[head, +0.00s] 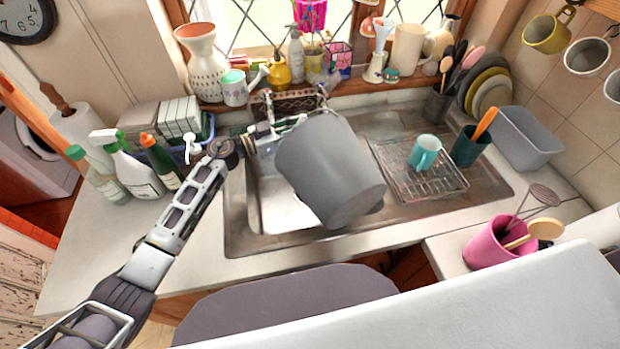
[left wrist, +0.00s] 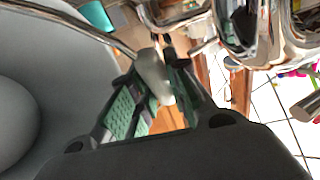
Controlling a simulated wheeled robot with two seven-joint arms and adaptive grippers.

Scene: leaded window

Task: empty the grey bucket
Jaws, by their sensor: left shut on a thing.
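The grey bucket (head: 328,170) is held tilted above the sink (head: 240,215) in the head view. Its outside faces me, and its opening and any contents are hidden there. My left gripper (head: 262,140) is at the bucket's left side, partly lost among the taps. In the left wrist view, my left gripper (left wrist: 160,88) is shut on the pale grip of the bucket's wire handle (left wrist: 152,72). The bucket (left wrist: 75,60) fills the left of that view as a smooth grey curved surface, and I cannot tell what is in it. My right gripper is not in view.
Metal taps (head: 270,137) stand close behind the bucket. A drying rack (head: 430,182) with a teal mug (head: 424,152) is to its right. Spray bottles (head: 130,165) stand left of the sink. A pink pot (head: 490,245) with utensils is at the right front.

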